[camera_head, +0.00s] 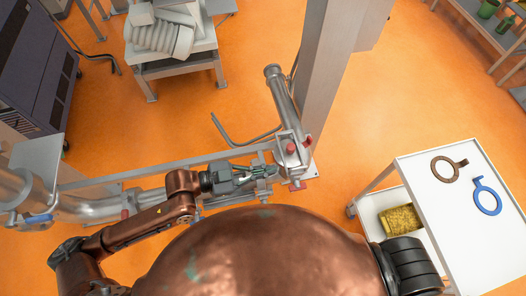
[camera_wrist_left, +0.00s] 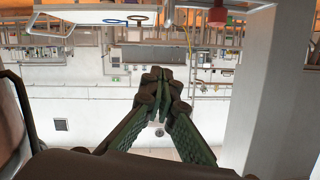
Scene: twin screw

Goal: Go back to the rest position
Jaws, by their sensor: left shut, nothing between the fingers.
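My left arm comes in from the left in the head view, copper coloured and bent at the elbow. My left gripper (camera_head: 268,171) is shut and empty, its green-grey fingers close to the metal pipe fitting (camera_head: 291,150) with red parts. I cannot tell whether they touch. In the left wrist view the gripper (camera_wrist_left: 160,88) shows with its fingertips together and nothing between them. My right gripper is not in view.
A white cart (camera_head: 430,215) at the right holds a brown ring (camera_head: 446,180) and a blue ring (camera_head: 487,208), with a yellow container (camera_head: 400,220) below. A grey post (camera_head: 333,70) rises behind the fitting. Orange floor is open between post and cart.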

